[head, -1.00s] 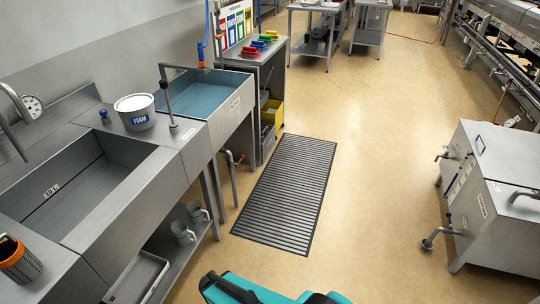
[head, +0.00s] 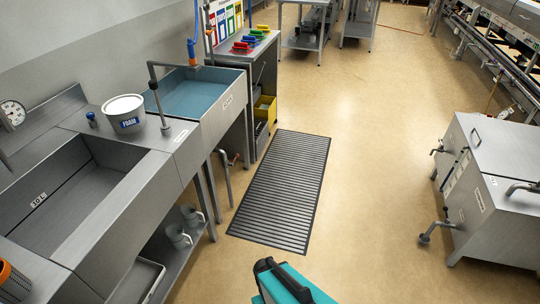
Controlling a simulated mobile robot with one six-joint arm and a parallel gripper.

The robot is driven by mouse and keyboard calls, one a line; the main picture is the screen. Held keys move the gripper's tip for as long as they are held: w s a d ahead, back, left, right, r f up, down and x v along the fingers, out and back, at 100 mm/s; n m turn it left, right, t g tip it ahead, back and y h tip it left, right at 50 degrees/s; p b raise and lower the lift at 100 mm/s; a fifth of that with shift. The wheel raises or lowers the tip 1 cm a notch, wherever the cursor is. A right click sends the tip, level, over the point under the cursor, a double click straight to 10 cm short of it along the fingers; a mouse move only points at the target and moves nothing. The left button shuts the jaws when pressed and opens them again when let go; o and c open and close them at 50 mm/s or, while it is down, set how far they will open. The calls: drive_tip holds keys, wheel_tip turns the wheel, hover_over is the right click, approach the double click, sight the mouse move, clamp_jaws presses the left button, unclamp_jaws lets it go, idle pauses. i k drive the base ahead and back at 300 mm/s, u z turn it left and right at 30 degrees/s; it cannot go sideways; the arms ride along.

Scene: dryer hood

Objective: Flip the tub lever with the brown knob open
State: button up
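The blue tub (head: 195,98) stands in the grey sink unit at the left, with a label on its front. Below its front right corner is a pipe (head: 226,178) with a small reddish-brown part (head: 236,158) beside it. This part is too small to tell whether it is the lever with the brown knob, or how it is set. A blue knob (head: 92,119) stands on the sink ledge near the foam bucket. My gripper is not in view; only a teal and black part of my own body shows at the bottom edge.
A grey sink (head: 75,190) and a white foam bucket (head: 124,113) are at the left. A slatted floor mat (head: 284,190) lies in front of the tub. A steel cabinet (head: 490,195) with protruding handles stands at the right. The floor between is clear.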

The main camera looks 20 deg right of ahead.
sight(236, 155)
drive_tip(key=z, duration=0.3)
drive_tip(key=k, duration=0.7)
drive_tip(key=u, duration=0.3)
drive_tip(key=i, duration=1.65)
drive_tip(key=u, duration=0.35)
